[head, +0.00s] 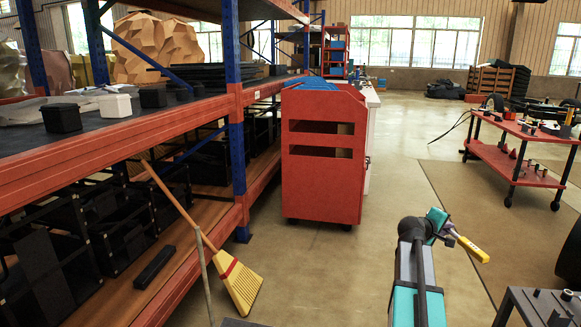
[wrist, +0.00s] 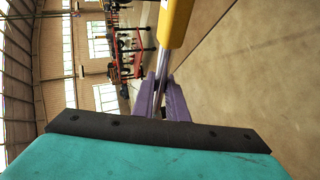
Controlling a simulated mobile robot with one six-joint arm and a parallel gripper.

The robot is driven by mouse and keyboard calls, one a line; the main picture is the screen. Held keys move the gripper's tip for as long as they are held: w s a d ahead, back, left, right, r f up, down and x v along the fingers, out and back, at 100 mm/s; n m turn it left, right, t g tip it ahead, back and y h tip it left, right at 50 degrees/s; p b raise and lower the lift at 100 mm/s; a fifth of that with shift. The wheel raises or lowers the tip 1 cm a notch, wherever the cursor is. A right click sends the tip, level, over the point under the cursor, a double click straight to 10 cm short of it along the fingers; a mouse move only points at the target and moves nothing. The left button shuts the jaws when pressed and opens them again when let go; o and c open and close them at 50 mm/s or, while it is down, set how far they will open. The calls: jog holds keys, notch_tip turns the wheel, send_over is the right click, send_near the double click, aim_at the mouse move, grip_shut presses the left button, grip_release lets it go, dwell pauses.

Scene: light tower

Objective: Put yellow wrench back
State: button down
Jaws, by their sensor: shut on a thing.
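The yellow wrench (head: 472,247) is held out at the end of my arm in the head view, tilted down to the right. My gripper (head: 449,230) is shut on its metal shaft. In the wrist view the wrench's yellow handle (wrist: 174,22) shows at the top, and the purple fingers of my gripper (wrist: 162,88) close around the grey shaft below it. The wrench is in the air, apart from any surface. The place it belongs is not clear from these views.
A red cart (head: 522,138) with tools stands at the right. A red cabinet (head: 322,155) stands mid-left beside a blue and orange shelf rack (head: 238,120). A broom (head: 237,283) leans on the rack. A dark table corner (head: 535,306) is at lower right. Open floor lies between.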

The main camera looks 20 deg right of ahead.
jog(key=w+a+r+n+t+y, duration=0.1)
jog(key=w+a+n+t, duration=0.1)
jog(key=w+a, duration=0.6)
jog(key=w+a+n+t+y, duration=0.15)
jog(key=w+a, duration=0.25)
jog(key=a, duration=0.8)
jog(key=w+a+r+n+t+y, duration=0.1)
jog(key=w+a+n+t, duration=0.15)
jog(key=w+a, duration=0.5)
jog(key=a+r+n+t+y, duration=0.1)
jog(key=a+n+y, duration=0.2)
jog(key=a, duration=0.8)
jog(key=w+a+r+n+t+y, duration=0.1)
jog(key=a+n+t+y, duration=0.15)
jog(key=a, duration=0.95)
jog(key=a+r+n+t+y, duration=0.1)
jog(key=a+r+n+y, duration=0.2)
jog(key=a, duration=0.8)
notch_tip(320, 180, up, 33)
jog(key=y+p, duration=0.1)
jog(key=p, duration=3.3)
jog(key=shift+p, duration=0.35)
jog(key=shift+d+n, duration=0.15)
jog(key=shift+n, duration=0.1)
jog(key=shift+d+r, duration=0.1)
jog(key=shift+d, duration=0.7)
